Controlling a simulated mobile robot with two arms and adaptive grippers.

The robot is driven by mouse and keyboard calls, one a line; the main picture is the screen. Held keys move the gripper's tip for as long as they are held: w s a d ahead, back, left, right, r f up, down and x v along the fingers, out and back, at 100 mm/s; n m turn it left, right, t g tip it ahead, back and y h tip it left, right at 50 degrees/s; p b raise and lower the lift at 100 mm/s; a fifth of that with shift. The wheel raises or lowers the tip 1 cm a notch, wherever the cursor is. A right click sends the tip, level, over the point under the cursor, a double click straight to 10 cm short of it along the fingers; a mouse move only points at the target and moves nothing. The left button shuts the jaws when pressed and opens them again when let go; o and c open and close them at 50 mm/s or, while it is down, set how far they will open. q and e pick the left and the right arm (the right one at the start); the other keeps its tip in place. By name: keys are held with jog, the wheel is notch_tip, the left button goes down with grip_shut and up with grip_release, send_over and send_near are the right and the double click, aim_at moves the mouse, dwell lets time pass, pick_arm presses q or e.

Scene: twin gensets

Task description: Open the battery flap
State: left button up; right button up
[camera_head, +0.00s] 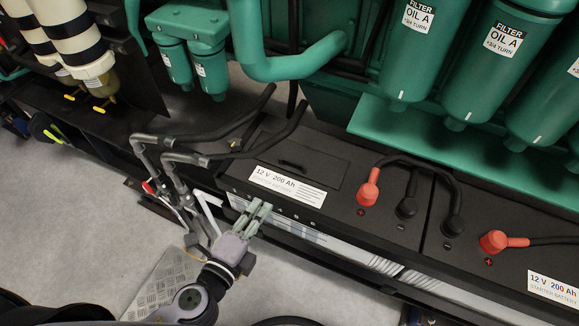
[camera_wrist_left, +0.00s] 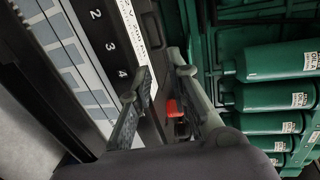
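The near battery (camera_head: 335,185) is a long black box with a white "12 V 200 Ah" label. On its top, a dark rectangular flap (camera_head: 325,168) with a small black handle lies flat and closed behind the label. My left gripper (camera_head: 262,210) is at the battery's front edge, just in front of the label, fingers pointing up and away. In the left wrist view its two fingers (camera_wrist_left: 158,68) stand apart with nothing between them. The numbered black edge (camera_wrist_left: 110,45) and label lie beside them; the flap is not clearly seen there. My right gripper is not in view.
Red terminal caps (camera_head: 368,188) and black cables stand right of the flap. Grey bent pipes with black hoses (camera_head: 170,160) rise close left of my gripper. Green filters (camera_head: 480,65) and a green ledge overhang behind. Floor (camera_head: 70,240) is open at the lower left.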

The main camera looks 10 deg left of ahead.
aim_at(290, 174)
pick_arm(q)
jog(key=p+x, duration=0.2)
jog(key=x, duration=1.4)
jog(key=shift+w+d+f, duration=0.1)
jog(key=shift+w+d, duration=0.05)
jog(key=shift+w, duration=0.3)
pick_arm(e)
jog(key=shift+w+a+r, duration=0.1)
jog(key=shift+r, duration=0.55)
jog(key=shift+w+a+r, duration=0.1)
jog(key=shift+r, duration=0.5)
pick_arm(q)
jog(key=shift+c, duration=0.3)
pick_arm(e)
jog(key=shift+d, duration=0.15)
pick_arm(q)
grip_shut()
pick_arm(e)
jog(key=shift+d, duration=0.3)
